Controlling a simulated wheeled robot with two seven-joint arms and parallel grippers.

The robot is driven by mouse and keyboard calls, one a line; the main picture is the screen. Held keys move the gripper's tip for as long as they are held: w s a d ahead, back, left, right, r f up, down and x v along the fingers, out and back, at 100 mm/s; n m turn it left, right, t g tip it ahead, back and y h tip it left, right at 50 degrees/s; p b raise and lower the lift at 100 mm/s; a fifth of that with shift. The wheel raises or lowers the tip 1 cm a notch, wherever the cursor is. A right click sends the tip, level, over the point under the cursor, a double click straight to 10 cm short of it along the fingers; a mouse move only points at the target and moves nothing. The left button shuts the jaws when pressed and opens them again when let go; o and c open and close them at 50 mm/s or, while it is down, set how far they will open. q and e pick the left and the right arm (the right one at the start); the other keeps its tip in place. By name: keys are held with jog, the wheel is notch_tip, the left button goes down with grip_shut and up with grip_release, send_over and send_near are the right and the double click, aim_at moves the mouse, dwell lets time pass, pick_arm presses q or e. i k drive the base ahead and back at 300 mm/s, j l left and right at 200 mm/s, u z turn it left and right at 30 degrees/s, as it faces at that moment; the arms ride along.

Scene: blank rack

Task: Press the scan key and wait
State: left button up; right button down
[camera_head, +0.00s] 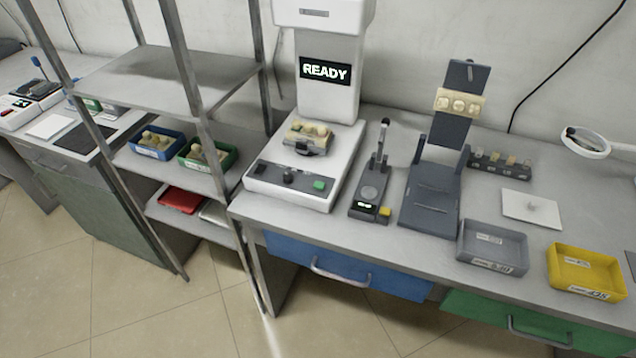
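The white scanner (345,100) stands on the bench at the middle, and its dark screen (325,71) reads "READY". A tan piece with rounded bumps (308,132) sits on a small dark holder on the scanner's base. The base has a dark front panel (290,180) with a dark knob (289,176) and a green key (319,185) at its right end. I cannot read any label on the key. Neither of my grippers shows in the head view.
Right of the scanner are a small gauge (370,195) with a yellow button, a dark stand (432,200) holding a tan piece, a grey tray (492,262) and a yellow tray (585,287). A metal rack (150,80) with blue and green bins stands left. Floor in front is clear.

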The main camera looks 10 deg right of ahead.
aim_at(319, 186)
jog(key=i+j, duration=0.2)
jog(key=j, duration=0.15)
jog(key=i+j+z, duration=0.1)
jog(key=i+j, duration=0.35)
jog(key=j, duration=0.2)
jog(key=z, duration=1.4)
